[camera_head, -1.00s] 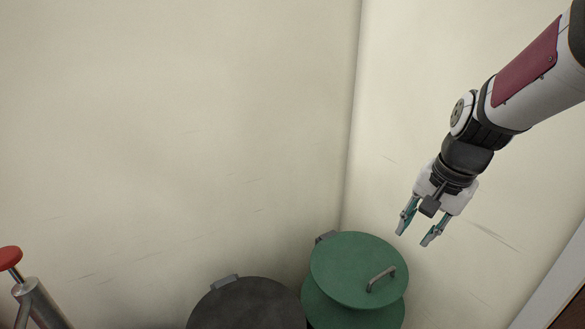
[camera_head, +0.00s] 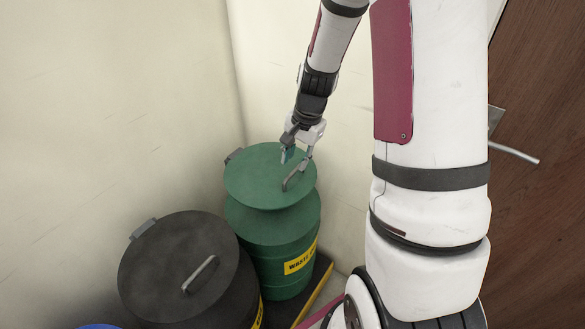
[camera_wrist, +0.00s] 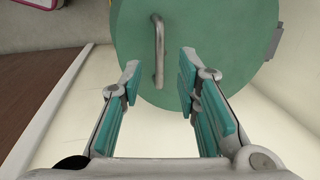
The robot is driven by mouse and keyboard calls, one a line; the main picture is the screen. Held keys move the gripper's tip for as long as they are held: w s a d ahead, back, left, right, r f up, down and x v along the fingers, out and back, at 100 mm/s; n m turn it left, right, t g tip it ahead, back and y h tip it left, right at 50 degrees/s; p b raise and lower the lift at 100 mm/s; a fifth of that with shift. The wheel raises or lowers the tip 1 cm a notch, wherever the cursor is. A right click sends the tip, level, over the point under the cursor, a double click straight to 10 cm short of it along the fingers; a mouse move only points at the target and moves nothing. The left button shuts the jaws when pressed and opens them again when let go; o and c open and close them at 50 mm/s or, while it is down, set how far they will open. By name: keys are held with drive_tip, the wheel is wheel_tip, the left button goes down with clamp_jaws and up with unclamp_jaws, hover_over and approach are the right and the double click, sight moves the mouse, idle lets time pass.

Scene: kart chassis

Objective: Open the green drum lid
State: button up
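The green drum (camera_head: 272,235) stands in the corner, with its round green lid (camera_head: 250,180) on top. A grey bar handle (camera_head: 290,182) sits on the lid's right side. My gripper (camera_head: 296,158) is open and empty, over the lid's right part and close to the handle. In the wrist view, the lid (camera_wrist: 225,50) fills the upper middle. The handle (camera_wrist: 158,55) shows upright in the picture, between the two open fingertips (camera_wrist: 160,70), touching neither. How far the tips are above it is unclear.
A black drum (camera_head: 175,265) with a handled lid stands in front and left of the green one. A blue rim (camera_head: 100,326) shows at the bottom. Pale walls meet behind the drums. A brown door (camera_head: 535,220) with a lever handle (camera_head: 515,150) is at right.

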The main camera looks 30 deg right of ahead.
sight(292, 173)
drive_tip(key=shift+w+a+f, duration=0.1)
drive_tip(key=shift+w+f, duration=0.1)
drive_tip(key=shift+f, duration=0.9)
drive_tip(key=shift+w+a+f, duration=0.1)
drive_tip(key=shift+w+f, duration=0.1)
drive_tip(key=shift+f, duration=0.9)
clamp_jaws()
